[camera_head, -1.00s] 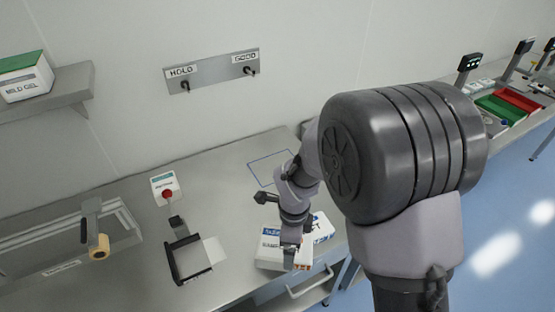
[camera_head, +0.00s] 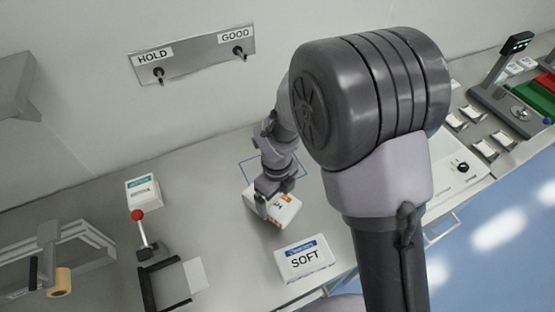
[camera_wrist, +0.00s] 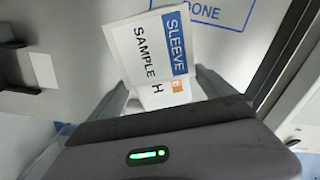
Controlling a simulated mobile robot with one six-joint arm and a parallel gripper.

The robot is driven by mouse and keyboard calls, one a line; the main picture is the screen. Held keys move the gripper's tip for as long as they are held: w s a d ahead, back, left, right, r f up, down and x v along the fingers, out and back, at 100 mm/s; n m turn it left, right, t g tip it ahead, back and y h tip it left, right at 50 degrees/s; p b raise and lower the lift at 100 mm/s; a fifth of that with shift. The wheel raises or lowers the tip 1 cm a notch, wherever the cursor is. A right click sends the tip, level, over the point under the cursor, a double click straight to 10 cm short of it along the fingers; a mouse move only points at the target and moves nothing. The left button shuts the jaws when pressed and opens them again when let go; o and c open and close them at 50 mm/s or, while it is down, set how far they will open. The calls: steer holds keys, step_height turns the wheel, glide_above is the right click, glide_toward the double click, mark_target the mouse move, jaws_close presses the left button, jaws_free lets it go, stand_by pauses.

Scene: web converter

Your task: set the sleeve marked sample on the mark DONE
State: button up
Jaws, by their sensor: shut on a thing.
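The sleeve marked sample is a white pack with a blue band in the wrist view (camera_wrist: 150,48), reading SLEEVE SAMPLE H. In the head view the sleeve (camera_head: 285,212) shows tilted, with an orange patch. My gripper (camera_head: 266,203) is shut on it and partly covers it. The mark DONE is a blue outline in the wrist view (camera_wrist: 204,13), just past the sleeve's far end and cut by the frame edge. In the head view the outline (camera_head: 246,163) lies behind my gripper and is partly hidden by my arm.
A white sleeve marked SOFT (camera_head: 305,262) lies near the table's front edge. To the left stand a red-knobbed lever (camera_head: 138,217), a white box (camera_head: 142,192) and a dark bracket (camera_head: 166,285). A HOLD/GOOD hook plate (camera_head: 195,55) is on the wall.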

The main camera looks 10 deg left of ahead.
steer(key=shift+w+a+f, duration=0.25)
steer(key=shift+w+f, duration=0.6)
steer(key=shift+w, duration=1.6)
steer(key=shift+w+a+f, duration=0.2)
steer(key=shift+w+f, duration=0.7)
steer(key=shift+w, duration=1.5)
steer(key=shift+w+a+f, duration=0.25)
steer(key=shift+w+f, duration=0.6)
steer(key=shift+w, duration=1.6)
steer(key=o, duration=1)
steer(key=shift+r, duration=0.1)
